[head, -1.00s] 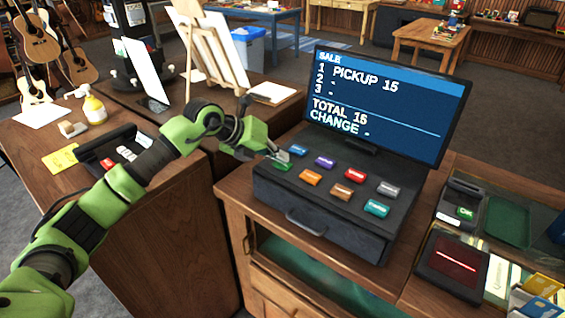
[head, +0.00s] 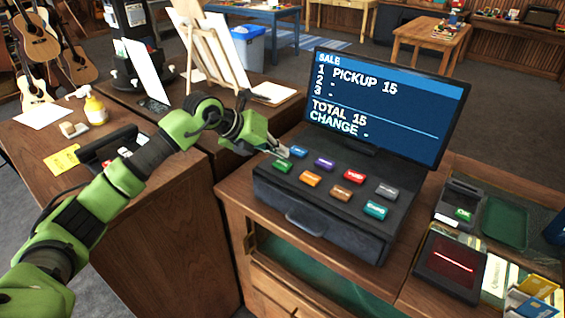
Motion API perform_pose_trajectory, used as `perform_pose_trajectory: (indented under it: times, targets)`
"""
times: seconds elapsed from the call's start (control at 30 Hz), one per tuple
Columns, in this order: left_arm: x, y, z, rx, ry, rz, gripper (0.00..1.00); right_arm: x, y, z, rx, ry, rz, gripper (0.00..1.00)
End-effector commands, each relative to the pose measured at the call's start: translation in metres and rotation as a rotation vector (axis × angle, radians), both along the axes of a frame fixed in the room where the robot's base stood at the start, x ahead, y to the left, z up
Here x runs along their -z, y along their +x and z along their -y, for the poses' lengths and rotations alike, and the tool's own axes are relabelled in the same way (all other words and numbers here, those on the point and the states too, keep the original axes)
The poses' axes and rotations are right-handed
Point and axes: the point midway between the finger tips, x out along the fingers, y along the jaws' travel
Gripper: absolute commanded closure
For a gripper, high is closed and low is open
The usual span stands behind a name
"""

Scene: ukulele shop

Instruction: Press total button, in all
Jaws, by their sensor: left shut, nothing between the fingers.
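The register (head: 268,191) stands on the wooden counter, with two rows of coloured buttons on its sloped top. The back row has a blue (head: 298,151), a purple (head: 324,162), a red (head: 354,176) and a grey button (head: 387,191). The front row has a green (head: 282,166), an orange (head: 311,179), a brown (head: 341,195) and a teal button (head: 376,210). Their labels are too small to read. The screen (head: 390,105) reads PICKUP 15, TOTAL 15, CHANGE blank. My left gripper (head: 284,152) is shut and empty, its tips just above the green button, beside the blue one. My right gripper is out of view.
A card terminal (head: 463,203), a scanner with a red line (head: 450,262) and a green tray (head: 505,222) lie to the right. An easel (head: 213,50) stands behind my arm. A yellow pump bottle (head: 95,109) is on the left counter.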

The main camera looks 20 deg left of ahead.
Motion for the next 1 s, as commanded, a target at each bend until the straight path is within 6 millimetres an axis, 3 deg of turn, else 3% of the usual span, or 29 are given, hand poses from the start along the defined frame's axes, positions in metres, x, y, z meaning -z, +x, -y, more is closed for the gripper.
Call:
perform_pose_trajectory:
  times: [0.4,1.0]
  targets:
    - [-0.044,0.000,0.000,0.000,0.000,0.002,1.00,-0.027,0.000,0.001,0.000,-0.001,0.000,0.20]
    - [-0.045,0.000,0.000,-0.001,0.000,0.001,1.00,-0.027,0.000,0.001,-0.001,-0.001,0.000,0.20]
